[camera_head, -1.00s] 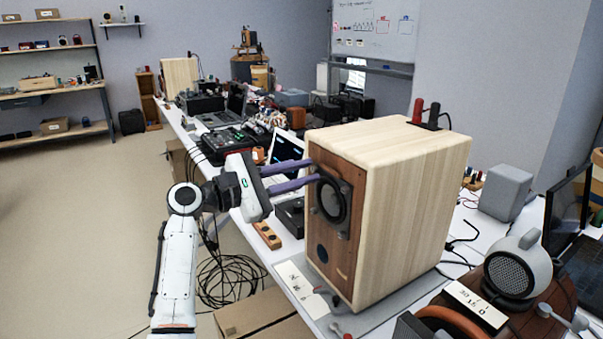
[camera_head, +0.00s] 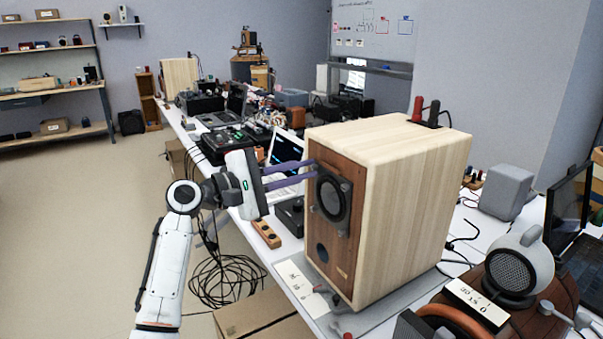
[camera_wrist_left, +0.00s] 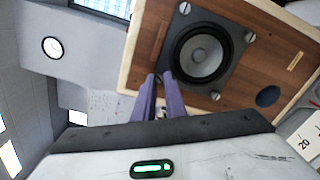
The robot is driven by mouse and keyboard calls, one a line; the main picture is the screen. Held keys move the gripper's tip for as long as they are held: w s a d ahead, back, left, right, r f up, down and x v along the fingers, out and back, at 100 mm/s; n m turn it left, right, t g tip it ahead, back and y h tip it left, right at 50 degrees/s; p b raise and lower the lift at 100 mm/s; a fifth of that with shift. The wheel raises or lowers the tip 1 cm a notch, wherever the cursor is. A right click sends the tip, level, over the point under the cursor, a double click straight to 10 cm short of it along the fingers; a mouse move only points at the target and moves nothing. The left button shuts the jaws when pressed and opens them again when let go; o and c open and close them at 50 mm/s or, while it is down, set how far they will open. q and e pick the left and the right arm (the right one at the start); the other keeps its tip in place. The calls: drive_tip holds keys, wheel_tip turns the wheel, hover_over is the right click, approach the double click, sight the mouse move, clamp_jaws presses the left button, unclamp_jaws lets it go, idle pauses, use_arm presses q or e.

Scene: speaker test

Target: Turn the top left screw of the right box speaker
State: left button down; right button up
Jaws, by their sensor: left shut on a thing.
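The right box speaker (camera_head: 400,200) is a large pale wooden cabinet with a brown front, standing on a grey mat (camera_head: 372,318). Its dark driver (camera_head: 332,198) sits in a square plate; it also shows in the left wrist view (camera_wrist_left: 202,52). Three plate screws show there: one (camera_wrist_left: 184,8), another (camera_wrist_left: 249,37) and a third (camera_wrist_left: 215,96). My left gripper (camera_head: 317,168) is at the plate's top left corner in the head view. In the wrist view its purple fingers (camera_wrist_left: 160,78) are shut on the top left screw, which they mostly hide. My right gripper is not in view.
A second box speaker (camera_head: 180,76) stands far back on the long white bench. A laptop (camera_head: 287,150) and orange block (camera_head: 266,233) lie near my left gripper. Cables (camera_head: 228,279) and a cardboard box (camera_head: 256,312) are below the bench edge.

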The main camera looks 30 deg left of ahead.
use_arm(q)
drive_tip(key=m+b, duration=0.1)
drive_tip(key=m, duration=0.1)
drive_tip(key=m+b, duration=0.1)
drive_tip(key=m, duration=0.1)
drive_tip(key=shift+f+m, duration=0.2)
drive_tip(key=shift+m, duration=0.1)
drive_tip(key=shift+m+b, duration=0.65)
drive_tip(key=shift+m, duration=0.55)
drive_tip(key=shift+m+b, duration=0.35)
drive_tip(key=shift+m, duration=0.35)
drive_tip(key=shift+r+m+b, duration=0.15)
drive_tip(key=shift+m+b, duration=0.2)
drive_tip(key=shift+m, duration=0.35)
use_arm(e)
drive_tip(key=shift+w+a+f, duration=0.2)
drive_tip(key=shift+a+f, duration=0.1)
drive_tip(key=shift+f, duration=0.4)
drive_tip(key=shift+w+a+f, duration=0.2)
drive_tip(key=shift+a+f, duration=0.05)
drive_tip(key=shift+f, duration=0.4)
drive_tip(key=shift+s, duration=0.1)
use_arm(q)
drive_tip(key=c, duration=1.8)
unclamp_jaws()
